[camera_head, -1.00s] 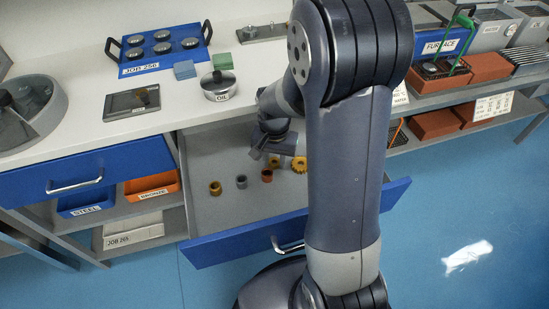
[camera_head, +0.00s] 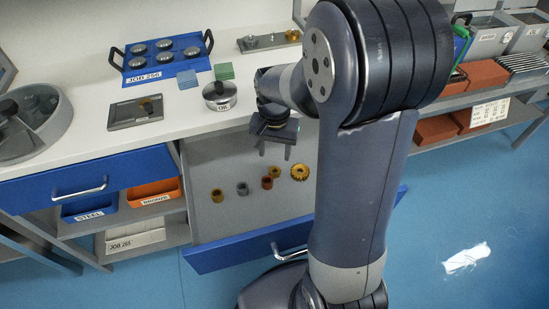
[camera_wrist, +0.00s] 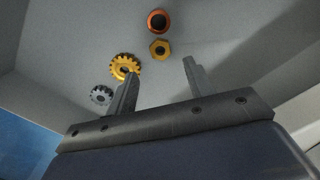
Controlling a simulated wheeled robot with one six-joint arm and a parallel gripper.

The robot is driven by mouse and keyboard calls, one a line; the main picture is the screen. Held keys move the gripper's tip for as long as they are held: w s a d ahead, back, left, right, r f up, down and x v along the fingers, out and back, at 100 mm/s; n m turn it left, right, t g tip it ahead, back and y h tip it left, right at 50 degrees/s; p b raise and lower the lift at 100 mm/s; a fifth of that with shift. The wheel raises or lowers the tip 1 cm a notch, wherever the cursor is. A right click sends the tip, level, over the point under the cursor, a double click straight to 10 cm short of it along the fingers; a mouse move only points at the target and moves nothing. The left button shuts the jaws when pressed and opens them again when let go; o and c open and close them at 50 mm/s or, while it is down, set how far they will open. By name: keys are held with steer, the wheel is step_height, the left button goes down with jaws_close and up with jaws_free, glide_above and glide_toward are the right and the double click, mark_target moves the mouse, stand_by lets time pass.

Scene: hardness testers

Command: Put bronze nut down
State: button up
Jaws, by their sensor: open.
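The bronze nut (camera_head: 274,171), a gold hexagonal piece with a dark hole, lies on the floor of the open drawer (camera_head: 225,222). In the wrist view the nut (camera_wrist: 160,49) lies flat beyond the gap between my fingers, apart from both. My gripper (camera_head: 275,151) is above the drawer, pointing down, with its jaws apart and nothing between them; the open fingers also show in the wrist view (camera_wrist: 161,71). A copper-coloured ring (camera_wrist: 158,21) lies close beside the nut. A gold gear (camera_wrist: 124,66) lies to its left.
A grey gear (camera_wrist: 101,95) lies near my left finger in the wrist view. A brass bushing (camera_head: 217,195) and a grey bushing (camera_head: 242,188) lie left in the drawer. The oil pot (camera_head: 220,96) stands on the counter (camera_head: 185,115) near my wrist. The drawer front (camera_head: 235,251) borders the near side.

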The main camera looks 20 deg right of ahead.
step_height(320, 180, up, 6)
glide_above(274, 167)
steer(key=s, duration=0.1)
steer(key=shift+s+a+f+p, duration=0.1)
steer(key=shift+s+f+p, duration=0.1)
steer(key=shift+p, duration=0.2)
step_height(274, 167, down, 13)
steer(key=b, duration=0.3)
steer(key=shift+w+f+b, duration=0.1)
steer(key=shift+f+b, duration=0.05)
steer(key=shift+b, duration=0.2)
steer(key=shift+r+p, duration=0.4)
steer(key=shift+r, duration=0.15)
